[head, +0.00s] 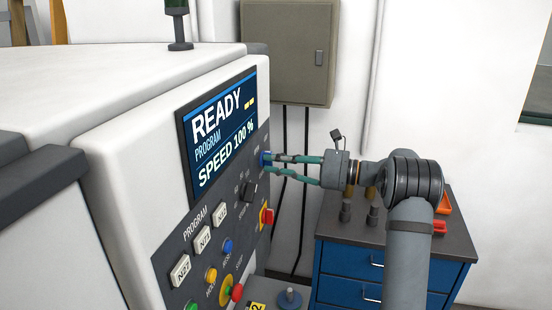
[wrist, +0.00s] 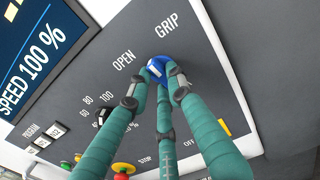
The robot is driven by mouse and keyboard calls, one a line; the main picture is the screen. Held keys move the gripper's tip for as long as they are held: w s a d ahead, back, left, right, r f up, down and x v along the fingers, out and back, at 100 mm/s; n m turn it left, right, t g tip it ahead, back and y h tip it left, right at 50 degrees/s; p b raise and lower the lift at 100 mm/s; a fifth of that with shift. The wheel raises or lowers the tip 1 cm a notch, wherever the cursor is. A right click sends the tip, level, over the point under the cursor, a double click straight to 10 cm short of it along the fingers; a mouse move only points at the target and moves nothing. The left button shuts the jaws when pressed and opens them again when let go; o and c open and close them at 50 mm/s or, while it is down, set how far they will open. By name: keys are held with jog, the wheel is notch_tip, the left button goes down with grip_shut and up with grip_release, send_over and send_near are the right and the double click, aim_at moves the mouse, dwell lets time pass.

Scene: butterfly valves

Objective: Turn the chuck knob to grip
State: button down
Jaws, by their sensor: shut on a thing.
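The chuck knob is blue and sits on the dark control panel, at its right edge in the head view (head: 264,158). In the wrist view the blue knob (wrist: 160,66) is below the words OPEN and GRIP. A pale mark shows on the knob's left part, on the side of OPEN; its exact angle is hard to tell. My gripper (head: 272,162) has teal fingers and reaches the panel from the right. It is shut on the knob, with the fingertips around it in the wrist view (wrist: 158,80). The fingers hide part of the knob.
The screen (head: 222,135) reads READY and SPEED 100 %. A black speed dial (head: 248,190) and a red and yellow switch (head: 266,215) are below the knob. A blue drawer cabinet (head: 345,265) stands on the right, under my arm. A grey wall box (head: 288,50) hangs behind.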

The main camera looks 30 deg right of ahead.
jog(key=shift+r+m+p, duration=0.15)
jog(key=shift+m+p, duration=2.75)
jog(key=shift+m, duration=0.6)
jog(key=c, duration=1.6)
grip_release()
jog(key=shift+o, duration=0.2)
jog(key=shift+s, duration=0.1)
jog(key=v, duration=1.2)
